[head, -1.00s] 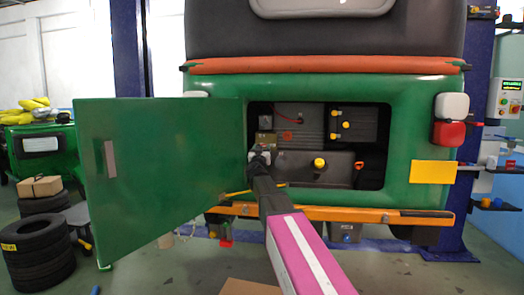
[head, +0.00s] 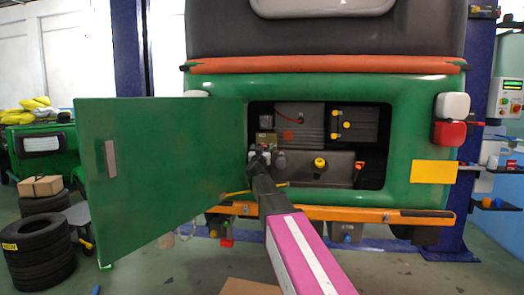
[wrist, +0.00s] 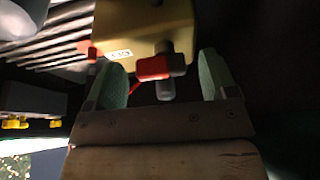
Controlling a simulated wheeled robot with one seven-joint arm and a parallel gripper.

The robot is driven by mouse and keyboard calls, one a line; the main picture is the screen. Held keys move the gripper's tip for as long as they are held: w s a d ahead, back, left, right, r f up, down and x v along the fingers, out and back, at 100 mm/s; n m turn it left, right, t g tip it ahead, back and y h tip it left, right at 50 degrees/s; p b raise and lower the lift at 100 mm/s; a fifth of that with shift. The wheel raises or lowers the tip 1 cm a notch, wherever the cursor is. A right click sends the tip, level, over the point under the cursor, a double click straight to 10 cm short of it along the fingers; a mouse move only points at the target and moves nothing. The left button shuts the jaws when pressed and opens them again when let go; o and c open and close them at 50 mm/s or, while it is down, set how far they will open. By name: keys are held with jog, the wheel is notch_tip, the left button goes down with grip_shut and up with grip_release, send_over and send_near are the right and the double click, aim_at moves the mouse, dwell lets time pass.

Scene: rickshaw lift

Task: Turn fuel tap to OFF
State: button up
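The fuel tap has a red lever (wrist: 153,68) on a grey body, below a brass-coloured box (wrist: 150,25) with a small white label. In the wrist view the lever lies roughly sideways, its red end to the left. My gripper (wrist: 163,80) is open, with its two green-padded fingers on either side of the tap and visible gaps to both. In the head view my gripper (head: 259,158) reaches into the left part of the open engine bay, just below the brass-coloured box (head: 266,138). The tap cannot be made out there.
The open green door (head: 165,180) stands close to the left of my arm. A grey tank with a yellow cap (head: 320,162) is to the right in the bay. The orange bumper (head: 350,214) runs below the opening. A ribbed grey part (wrist: 55,45) is left of the tap.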

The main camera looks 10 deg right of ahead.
jog(key=v, duration=0.7)
jog(key=shift+s, duration=0.25)
jog(key=shift+f, duration=0.1)
